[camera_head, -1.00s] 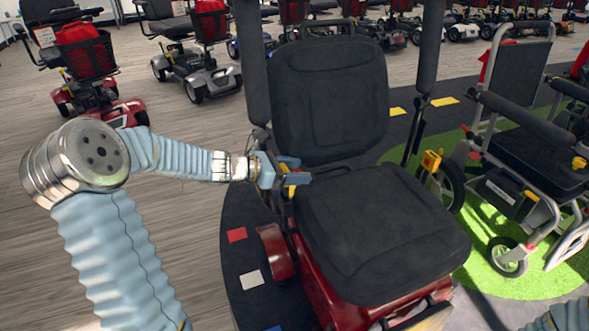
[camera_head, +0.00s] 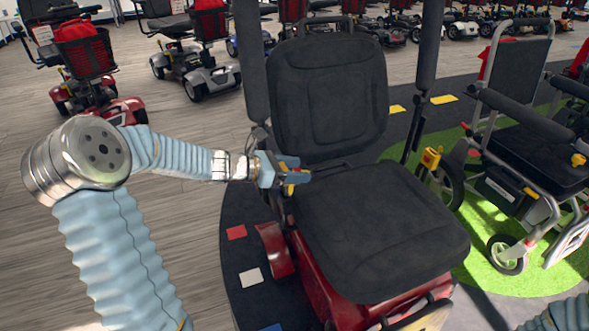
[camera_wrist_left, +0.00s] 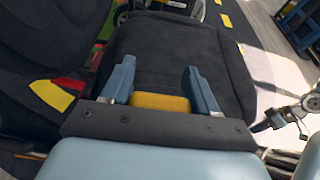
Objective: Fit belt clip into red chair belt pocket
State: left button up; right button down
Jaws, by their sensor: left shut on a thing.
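My left gripper (camera_head: 290,172) is at the left rear of the red chair's black seat (camera_head: 382,230), close to the backrest (camera_head: 330,95). In the left wrist view its two blue fingers (camera_wrist_left: 160,90) are around a yellow block (camera_wrist_left: 160,102), which I take to be the belt clip. The clip shows only as a little yellow at the fingers in the head view. My right gripper is out of view; only a bit of my right arm shows at the bottom right corner.
A folding wheelchair (camera_head: 520,150) stands close on the right on a green mat (camera_head: 480,265). A red scooter (camera_head: 90,70) and a grey scooter (camera_head: 190,55) stand behind on the left. The wooden floor (camera_head: 190,240) left of the chair is clear.

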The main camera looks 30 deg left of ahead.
pick_arm(q)
jog(key=shift+f+b, duration=1.6)
jog(key=shift+f, duration=0.6)
jog(key=shift+f, duration=0.2)
jog(key=o, duration=1.5)
jog(key=v, duration=1.4)
jog(key=shift+p, duration=0.3)
jog(key=shift+w, duration=0.1)
